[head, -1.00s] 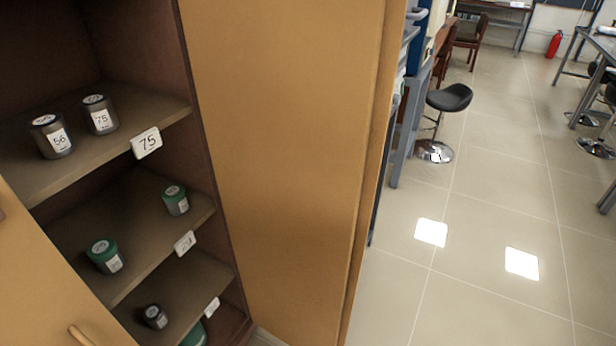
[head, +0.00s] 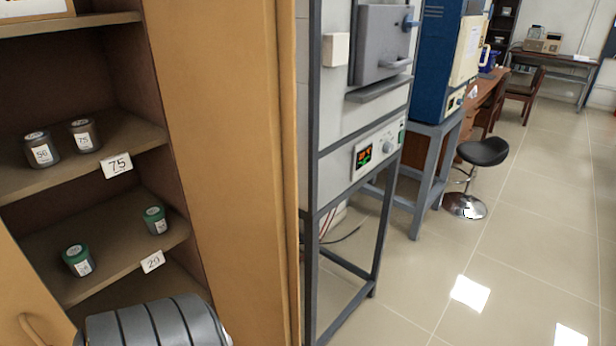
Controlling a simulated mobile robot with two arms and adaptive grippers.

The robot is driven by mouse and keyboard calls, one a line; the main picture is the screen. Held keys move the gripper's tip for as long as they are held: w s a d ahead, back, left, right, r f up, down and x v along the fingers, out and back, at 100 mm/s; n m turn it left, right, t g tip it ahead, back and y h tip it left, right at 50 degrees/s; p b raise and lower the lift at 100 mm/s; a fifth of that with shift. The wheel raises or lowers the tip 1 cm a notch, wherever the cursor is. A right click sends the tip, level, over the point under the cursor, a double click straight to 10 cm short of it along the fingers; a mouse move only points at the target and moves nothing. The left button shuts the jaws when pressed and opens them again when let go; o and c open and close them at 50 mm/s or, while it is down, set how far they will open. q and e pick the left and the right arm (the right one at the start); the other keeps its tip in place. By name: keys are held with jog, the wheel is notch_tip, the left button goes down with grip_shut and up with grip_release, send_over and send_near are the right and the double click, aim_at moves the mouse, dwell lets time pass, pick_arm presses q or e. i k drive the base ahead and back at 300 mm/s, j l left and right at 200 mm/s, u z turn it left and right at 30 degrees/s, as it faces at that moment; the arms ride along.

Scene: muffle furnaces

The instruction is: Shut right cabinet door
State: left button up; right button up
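The right cabinet door (head: 225,150) is the tall tan panel in the middle of the head view. It stands swung open at the right side of the cabinet. Its top and bottom run out of the picture, and no handle shows on it. The cabinet shelves (head: 75,165) are exposed to its left. Part of the left cabinet door (head: 25,300), with a curved handle, shows at the lower left, also open. A dark grey ribbed part of my arm rises at the bottom edge in front of the lower shelf. No gripper fingers are visible.
Small labelled jars (head: 42,149) stand on the shelves. A furnace (head: 383,45) on a grey metal frame (head: 378,240) stands close to the right of the door. A blue unit (head: 445,60) and black stool (head: 484,152) are farther back. The tiled floor at right is clear.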

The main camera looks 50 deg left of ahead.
aim_at(226, 69)
jog(key=i+l, duration=0.2)
jog(key=i, duration=0.2)
jog(key=i+l+u, duration=0.1)
jog(key=i, duration=0.25)
jog(key=i+u, duration=0.15)
jog(key=u, duration=0.3)
jog(key=i+u, duration=0.15)
jog(key=u, duration=0.3)
jog(key=i+u, duration=0.15)
jog(key=u, duration=0.3)
jog(key=i+l+u, duration=0.1)
jog(key=u, duration=0.35)
jog(key=i+u, duration=0.2)
jog(key=u, duration=0.2)
jog(key=i+l+u, duration=0.1)
jog(key=u, duration=0.3)
jog(key=i+l+u, duration=0.15)
jog(key=u, duration=0.25)
jog(key=i+l+u, duration=0.15)
jog(key=u, duration=0.25)
jog(key=i+l+u, duration=0.15)
jog(key=u, duration=0.3)
jog(key=k+l+u, duration=0.2)
jog(key=k+l, duration=0.8)
